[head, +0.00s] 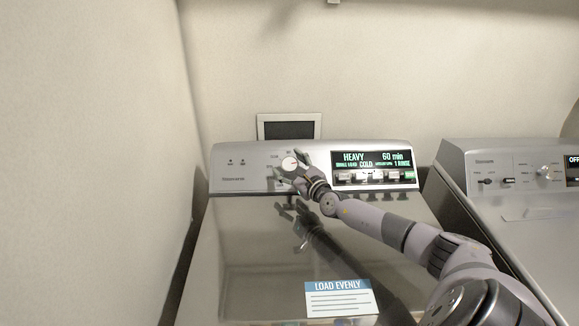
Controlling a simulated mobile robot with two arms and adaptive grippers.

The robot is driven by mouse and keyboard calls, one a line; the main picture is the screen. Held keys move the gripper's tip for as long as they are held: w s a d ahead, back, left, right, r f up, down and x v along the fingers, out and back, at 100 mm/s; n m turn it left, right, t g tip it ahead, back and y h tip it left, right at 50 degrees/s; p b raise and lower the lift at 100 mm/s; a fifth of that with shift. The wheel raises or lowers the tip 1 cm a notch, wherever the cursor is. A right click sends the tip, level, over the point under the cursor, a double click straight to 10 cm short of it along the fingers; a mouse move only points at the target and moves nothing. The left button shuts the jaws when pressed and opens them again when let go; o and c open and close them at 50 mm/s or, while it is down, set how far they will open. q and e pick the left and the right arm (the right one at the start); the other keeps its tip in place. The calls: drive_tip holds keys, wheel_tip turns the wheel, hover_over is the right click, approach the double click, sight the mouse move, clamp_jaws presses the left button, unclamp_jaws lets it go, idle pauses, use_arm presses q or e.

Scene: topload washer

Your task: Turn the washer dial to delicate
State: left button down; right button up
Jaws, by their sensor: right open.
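The washer (235,250) stands in front of me with its lid closed. Its round white dial (289,163) is on the left half of the upright control panel. The display (372,162) to the right of the dial reads HEAVY, COLD, 60 min and 1 RINSE. My right gripper (289,166) is open at the dial, with one finger above right of it and the other below left. I cannot tell whether the fingers touch the dial. The small labels around the dial are too small to read, and the gripper hides some of them. My left gripper is not in view.
A second machine (520,215) with its own knob and display stands close on the right, with a narrow gap between. A LOAD EVENLY label (340,299) lies on the washer lid. A wall is close on the left. A dark framed panel (289,129) is behind the washer.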

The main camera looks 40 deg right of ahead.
drive_tip(key=shift+c, duration=0.3)
drive_tip(key=c, duration=1.1)
